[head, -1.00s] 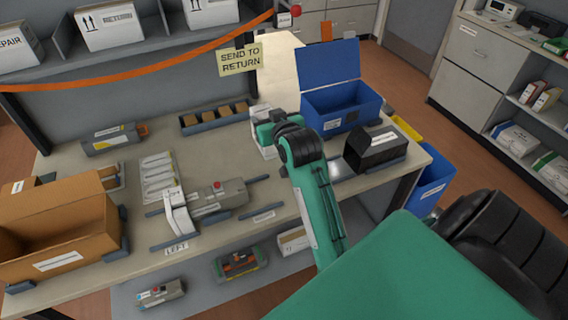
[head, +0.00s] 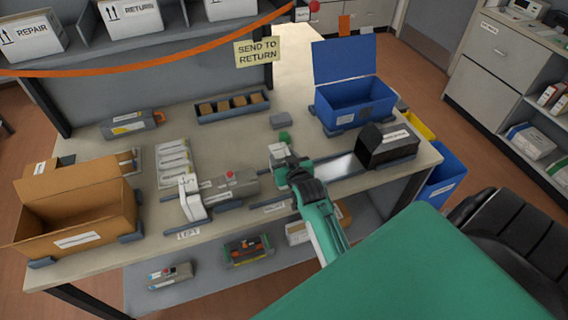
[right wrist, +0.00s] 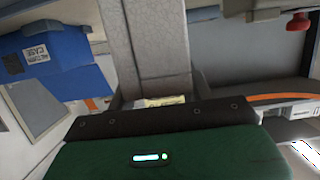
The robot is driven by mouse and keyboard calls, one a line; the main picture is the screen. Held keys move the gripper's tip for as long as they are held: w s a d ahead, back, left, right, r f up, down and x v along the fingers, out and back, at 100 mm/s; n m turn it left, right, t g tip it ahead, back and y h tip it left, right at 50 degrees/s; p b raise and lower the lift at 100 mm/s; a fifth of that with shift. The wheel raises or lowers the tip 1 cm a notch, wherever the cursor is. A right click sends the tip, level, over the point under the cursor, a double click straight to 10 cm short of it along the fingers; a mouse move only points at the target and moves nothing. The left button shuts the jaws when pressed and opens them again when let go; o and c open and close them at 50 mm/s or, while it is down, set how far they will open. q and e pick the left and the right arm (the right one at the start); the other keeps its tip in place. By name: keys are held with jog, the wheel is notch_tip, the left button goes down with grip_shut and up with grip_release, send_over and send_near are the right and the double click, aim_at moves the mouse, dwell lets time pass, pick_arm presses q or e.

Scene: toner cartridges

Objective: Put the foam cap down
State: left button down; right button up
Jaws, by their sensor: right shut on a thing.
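My right gripper (head: 281,147) is shut on a whitish foam cap (head: 277,152), partly hidden by the green fingers and wrist. It is over the table's front half, right of the grey cartridge (head: 240,184) with the red knob, and looks apart from it. I cannot tell if the held cap touches the table. Another white cap-like piece (head: 190,196) sits at the cartridge's left end, near the LEFT label (head: 188,234). In the right wrist view a grey speckled shape (right wrist: 165,45) rises beyond my gripper; I cannot tell what it is. My left gripper is not in view.
Right of my gripper are grey rails and a black open box (head: 386,148). An open blue case (head: 353,100) stands behind. A cardboard box (head: 75,215) stands left.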

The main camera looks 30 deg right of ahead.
notch_tip(320, 180, down, 3)
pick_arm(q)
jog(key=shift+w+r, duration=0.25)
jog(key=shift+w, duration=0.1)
pick_arm(e)
jog(key=shift+f, duration=0.15)
jog(key=o, duration=1.2)
